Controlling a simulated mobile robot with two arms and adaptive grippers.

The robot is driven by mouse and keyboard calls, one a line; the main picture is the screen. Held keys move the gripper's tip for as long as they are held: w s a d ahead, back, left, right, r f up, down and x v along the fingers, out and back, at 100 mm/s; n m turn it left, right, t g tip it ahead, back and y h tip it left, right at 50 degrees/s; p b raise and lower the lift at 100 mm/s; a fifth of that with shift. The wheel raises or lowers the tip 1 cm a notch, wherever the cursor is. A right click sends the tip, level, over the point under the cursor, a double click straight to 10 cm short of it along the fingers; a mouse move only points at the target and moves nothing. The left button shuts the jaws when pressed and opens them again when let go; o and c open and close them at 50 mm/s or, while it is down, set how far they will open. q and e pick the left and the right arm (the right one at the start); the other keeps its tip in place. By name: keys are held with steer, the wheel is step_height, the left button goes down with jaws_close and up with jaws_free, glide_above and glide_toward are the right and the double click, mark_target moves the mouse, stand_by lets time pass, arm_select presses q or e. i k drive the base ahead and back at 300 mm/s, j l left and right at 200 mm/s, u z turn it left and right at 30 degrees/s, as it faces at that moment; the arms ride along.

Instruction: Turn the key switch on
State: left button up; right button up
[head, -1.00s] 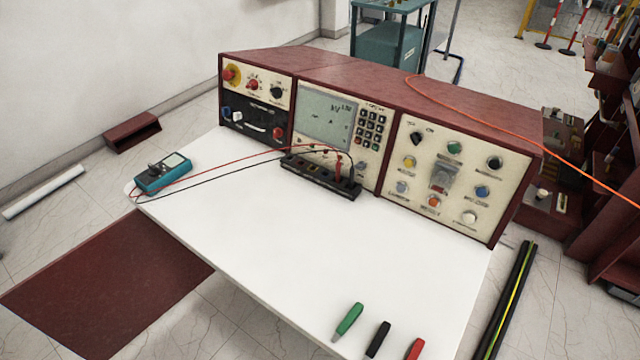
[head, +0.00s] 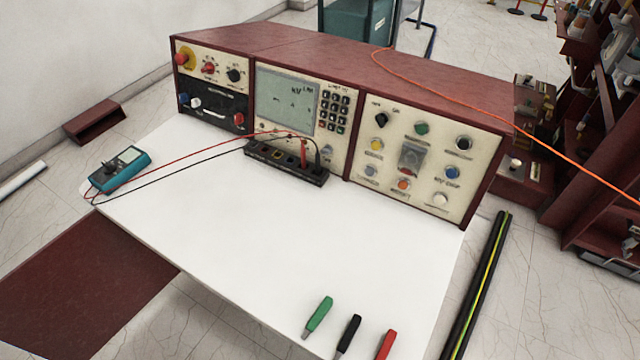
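A dark red control console (head: 330,50) stands along the back of the white table (head: 250,230). Its right panel (head: 425,165) carries a black knob (head: 381,119) at the upper left, beside small lettering; it looks like a key or selector switch, and the lettering is too small to read. A green button (head: 421,128) and another black knob (head: 463,143) sit to its right. The left panel has another dark knob (head: 234,75) near its right edge. Neither of my grippers is in view.
A blue multimeter (head: 118,169) with red and black leads lies at the table's left. A black terminal block (head: 286,162) stands before the console. Green (head: 319,313), black (head: 348,334) and red (head: 386,346) handled pieces lie at the front. The table's middle is clear.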

mark_target(380, 121)
steer(key=j+z, duration=0.15)
steer(key=j, duration=0.3)
steer(key=k+j+z, duration=0.15)
steer(key=j, duration=0.25)
steer(key=k+j+z, duration=0.15)
steer(key=j, duration=0.3)
